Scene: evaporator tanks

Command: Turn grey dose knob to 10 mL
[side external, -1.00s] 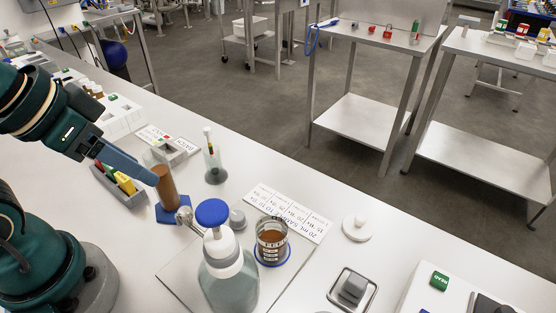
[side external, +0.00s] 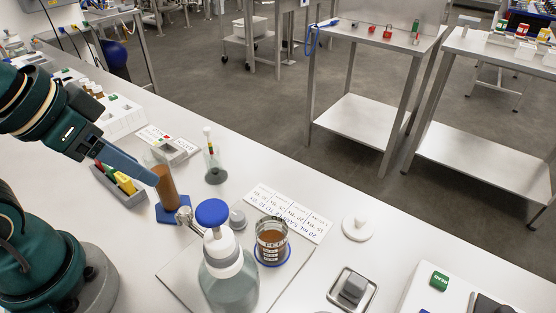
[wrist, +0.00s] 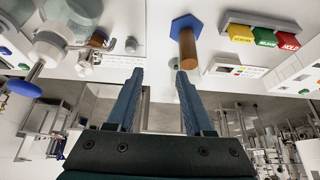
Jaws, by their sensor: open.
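A bottle-top dispenser with a clear bottle (side external: 230,284), white head and blue cap (side external: 211,212) stands at the front centre. A round grey knob (side external: 237,217) shows beside its head; its scale and setting are too small to read. My gripper (wrist: 160,72) is open and empty, up and left of the dispenser, apart from the knob.
A cylinder of brown liquid (side external: 167,188) on a blue base stands close to my fingertips. A beaker of brown liquid (side external: 271,241) stands right of the dispenser, beside a lettered card (side external: 290,212). A flask (side external: 214,168) is behind.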

